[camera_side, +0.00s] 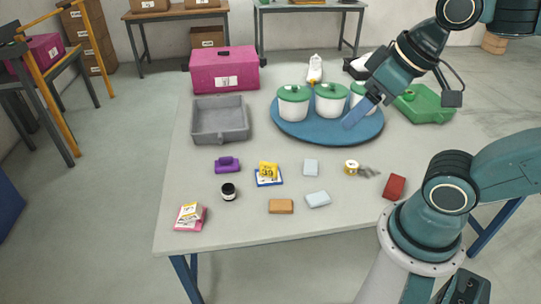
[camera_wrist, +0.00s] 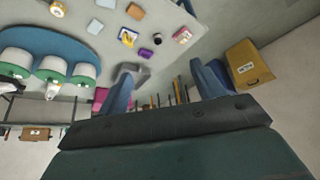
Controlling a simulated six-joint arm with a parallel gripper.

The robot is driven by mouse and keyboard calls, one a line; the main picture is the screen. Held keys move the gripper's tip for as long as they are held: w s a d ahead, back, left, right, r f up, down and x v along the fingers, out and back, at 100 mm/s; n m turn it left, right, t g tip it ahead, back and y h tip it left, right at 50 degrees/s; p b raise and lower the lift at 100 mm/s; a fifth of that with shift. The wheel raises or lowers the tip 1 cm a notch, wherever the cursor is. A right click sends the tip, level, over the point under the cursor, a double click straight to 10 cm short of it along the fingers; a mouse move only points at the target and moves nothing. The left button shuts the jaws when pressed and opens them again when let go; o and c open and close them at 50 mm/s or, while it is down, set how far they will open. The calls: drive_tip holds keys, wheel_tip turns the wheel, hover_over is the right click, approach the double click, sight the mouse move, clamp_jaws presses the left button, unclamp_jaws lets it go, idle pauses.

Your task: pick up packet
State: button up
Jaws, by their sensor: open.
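Several small items on the grey table could be the packet. A pink packet with a white and yellow label (camera_side: 190,217) lies at the front left corner; it also shows in the wrist view (camera_wrist: 182,35). Two pale blue flat pieces lie near the middle, one further back (camera_side: 310,167) and one nearer the front (camera_side: 317,199). A yellow packet on a blue and white card (camera_side: 268,174) lies left of them. My gripper (camera_side: 360,112) is raised by the round blue tray, apart from all these items. In the wrist view its two fingers (camera_wrist: 165,88) are spread with nothing held.
White canisters with green lids stand on the blue tray (camera_side: 290,136). A grey bin (camera_side: 220,137) and magenta box (camera_side: 224,68) are at the back left. A black jar (camera_side: 229,191), purple item (camera_side: 227,164), orange block (camera_side: 281,206) and red block (camera_side: 394,187) lie on the table.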

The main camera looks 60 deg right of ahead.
drive_tip(key=w+a+f+n, duration=0.1)
drive_tip(key=w+f, duration=0.2)
drive_tip(key=w, duration=0.6)
drive_tip(key=w+a+f+n+g+y, duration=0.1)
drive_tip(key=w+f+n, duration=0.1)
drive_tip(key=w, duration=0.7)
drive_tip(key=w+a+f+n, duration=0.1)
drive_tip(key=w+f, duration=0.2)
drive_tip(key=w, duration=0.6)
drive_tip(key=w+a+f+n, duration=0.1)
drive_tip(key=w+f, duration=0.3)
drive_tip(key=f, duration=0.5)
drive_tip(key=w+a+f+n+y, duration=0.1)
drive_tip(key=w+f, duration=0.3)
drive_tip(key=f, duration=0.6)
drive_tip(key=w+a+f+n, duration=0.1)
drive_tip(key=w+f, duration=0.3)
drive_tip(key=f, duration=0.5)
drive_tip(key=shift+w+a+f+g+y, duration=0.15)
drive_tip(key=shift+w+a+g+y, duration=0.2)
drive_tip(key=shift+a, duration=0.25)
